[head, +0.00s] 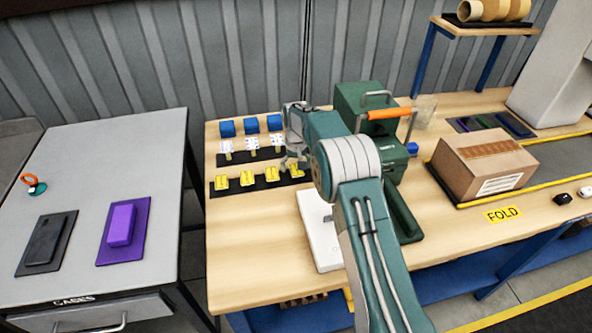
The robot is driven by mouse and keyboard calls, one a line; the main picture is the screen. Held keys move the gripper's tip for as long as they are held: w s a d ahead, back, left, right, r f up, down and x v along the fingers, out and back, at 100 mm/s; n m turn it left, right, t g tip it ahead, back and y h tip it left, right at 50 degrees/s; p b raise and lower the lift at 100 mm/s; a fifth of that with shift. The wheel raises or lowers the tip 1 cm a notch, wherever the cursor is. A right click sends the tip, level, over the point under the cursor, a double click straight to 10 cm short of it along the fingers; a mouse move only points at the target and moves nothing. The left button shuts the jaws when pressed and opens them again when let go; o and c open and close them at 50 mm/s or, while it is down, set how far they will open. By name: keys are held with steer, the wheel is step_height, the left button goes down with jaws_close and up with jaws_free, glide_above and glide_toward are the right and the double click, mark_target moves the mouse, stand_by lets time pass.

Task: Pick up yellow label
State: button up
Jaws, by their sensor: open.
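Several yellow labels stand in a row on a black strip (233,188) at the front left of the wooden bench. The leftmost yellow label (220,182), the second yellow label (247,180) and the third yellow label (271,174) show clearly. The rightmost yellow label (296,171) is just below my gripper in the picture and partly overlapped by it. My gripper (291,163) is open with its fingers pointing down at the right end of the rows. Nothing shows between the fingers, though they are small in this view. I cannot tell whether they touch the label.
White labels (252,143) and blue blocks (250,125) stand in rows behind. A green machine (362,100) with an orange handle stands to the right, partly behind my arm. A white flat device (315,235) lies in front. A carton (485,165) sits further right.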

steer(key=c, duration=0.8)
steer(key=shift+r, duration=0.1)
step_height(320, 180, up, 4)
steer(key=shift+f, duration=0.1)
steer(key=shift+s+d+r, duration=0.65)
steer(key=shift+s+r, duration=0.95)
steer(key=shift+s, duration=0.65)
steer(key=shift+s+d+r, duration=0.65)
steer(key=shift+s+r, duration=0.95)
steer(key=shift+s, duration=0.65)
steer(key=shift+s+d+r, duration=0.65)
steer(key=shift+s+r, duration=0.95)
steer(key=shift+s, duration=0.65)
